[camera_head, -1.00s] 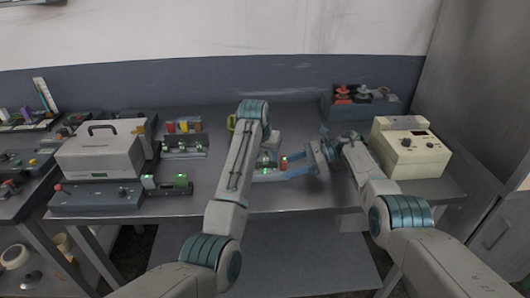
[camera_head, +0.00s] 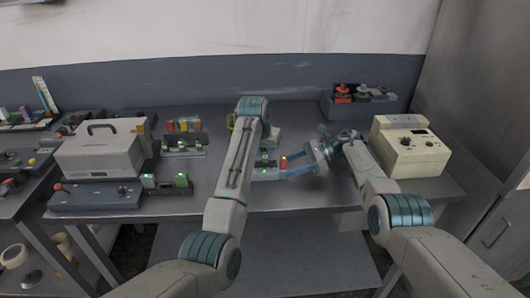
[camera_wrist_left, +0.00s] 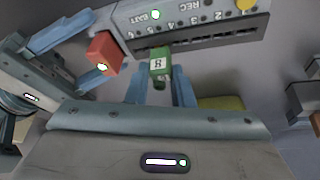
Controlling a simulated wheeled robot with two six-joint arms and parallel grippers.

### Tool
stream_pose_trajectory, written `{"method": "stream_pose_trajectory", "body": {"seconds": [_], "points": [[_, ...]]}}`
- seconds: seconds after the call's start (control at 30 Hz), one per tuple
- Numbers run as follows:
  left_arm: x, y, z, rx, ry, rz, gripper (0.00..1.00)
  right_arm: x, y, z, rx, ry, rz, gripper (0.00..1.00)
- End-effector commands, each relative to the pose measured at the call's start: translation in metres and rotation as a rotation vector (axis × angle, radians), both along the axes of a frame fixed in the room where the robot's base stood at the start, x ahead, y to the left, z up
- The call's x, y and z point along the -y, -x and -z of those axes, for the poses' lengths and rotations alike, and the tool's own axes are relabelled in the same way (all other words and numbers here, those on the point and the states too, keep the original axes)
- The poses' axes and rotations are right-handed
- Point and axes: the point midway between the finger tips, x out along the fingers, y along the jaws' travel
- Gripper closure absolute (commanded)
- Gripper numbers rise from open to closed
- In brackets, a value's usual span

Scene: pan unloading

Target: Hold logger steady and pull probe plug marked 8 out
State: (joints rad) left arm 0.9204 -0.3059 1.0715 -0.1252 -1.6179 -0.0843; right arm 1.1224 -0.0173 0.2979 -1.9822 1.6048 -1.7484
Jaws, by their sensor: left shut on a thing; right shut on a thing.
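The logger (camera_wrist_left: 215,22) is a grey box with numbered sockets and a REC label, at the top of the left wrist view. In the head view it (camera_head: 266,174) is partly hidden by my left arm. The green plug marked 8 (camera_wrist_left: 158,64) is between the fingers of my left gripper (camera_wrist_left: 161,82), which is shut on it. The plug is at the edge of the socket row; I cannot tell whether it is still seated. My right gripper (camera_head: 292,166) is shut on the red block (camera_wrist_left: 103,53) at the logger's end.
A cream instrument box (camera_head: 411,148) stands to the right and a grey case with a handle (camera_head: 99,152) to the left. A rack with red and grey knobs (camera_head: 361,103) is at the back. A strip of bare table lies in front of the logger.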

Motion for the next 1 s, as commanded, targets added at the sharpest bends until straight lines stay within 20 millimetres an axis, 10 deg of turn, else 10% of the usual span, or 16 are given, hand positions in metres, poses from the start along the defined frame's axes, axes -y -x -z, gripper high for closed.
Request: {"method": "stream_pose_trajectory", "body": {"seconds": [1.0], "points": [[0.000,-0.002,-0.022,0.001,0.000,0.000,1.00,0.000,0.000,0.000,-0.001,0.000,-0.002,0.78]]}}
